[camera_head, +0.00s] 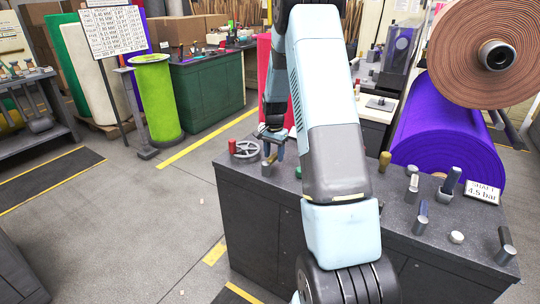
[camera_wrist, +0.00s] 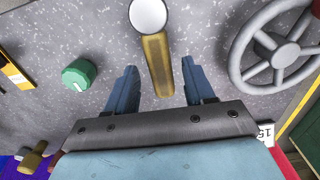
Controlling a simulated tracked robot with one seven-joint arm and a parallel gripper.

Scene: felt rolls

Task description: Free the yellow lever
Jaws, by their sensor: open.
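The yellow lever (camera_wrist: 157,65) is a dull yellow bar with a pale round end, in the upper middle of the wrist view. My gripper (camera_wrist: 159,70) is open, with one blue finger on each side of the lever and visible gaps between. In the head view my gripper (camera_head: 272,136) is low over the left end of the dark bench, just above the yellow lever (camera_head: 270,158), which shows small there. I cannot tell how deep the fingers reach around it.
A grey handwheel (camera_wrist: 285,50) stands close to the right finger. A green knob (camera_wrist: 78,74) is to the left. A brass-coloured handle (camera_head: 385,160), several grey levers and a "SHAFT 4.5 bar" sign (camera_head: 483,192) are further right on the bench (camera_head: 340,225).

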